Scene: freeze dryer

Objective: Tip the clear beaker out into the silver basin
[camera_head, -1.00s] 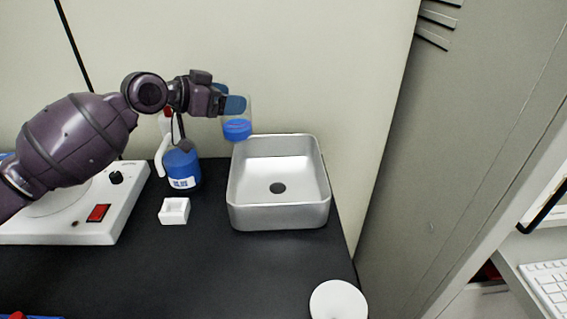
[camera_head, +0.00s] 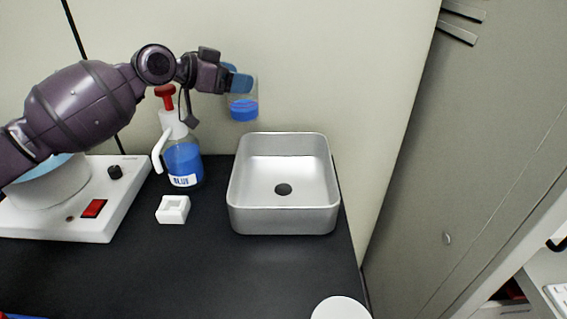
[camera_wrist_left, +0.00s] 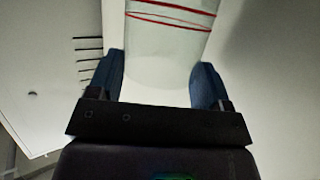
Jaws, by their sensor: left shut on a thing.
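The clear beaker (camera_head: 244,108) has blue liquid in its lower part. My left gripper (camera_head: 240,82) is shut on it and holds it in the air, near the wall, above the back left corner of the silver basin (camera_head: 284,220). The beaker looks upright or nearly so. In the left wrist view the beaker (camera_wrist_left: 160,50), with red lines around it, sits between the two blue fingers of my left gripper (camera_wrist_left: 162,85). The basin stands on the black bench and shows a dark drain hole. My right gripper is not in view.
A bottle with blue liquid and a red top (camera_head: 184,160) stands left of the basin. A small white block (camera_head: 173,209) sits in front of it. A white device with a red switch (camera_head: 100,222) is at the left. A white round thing (camera_head: 340,309) is at the front edge.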

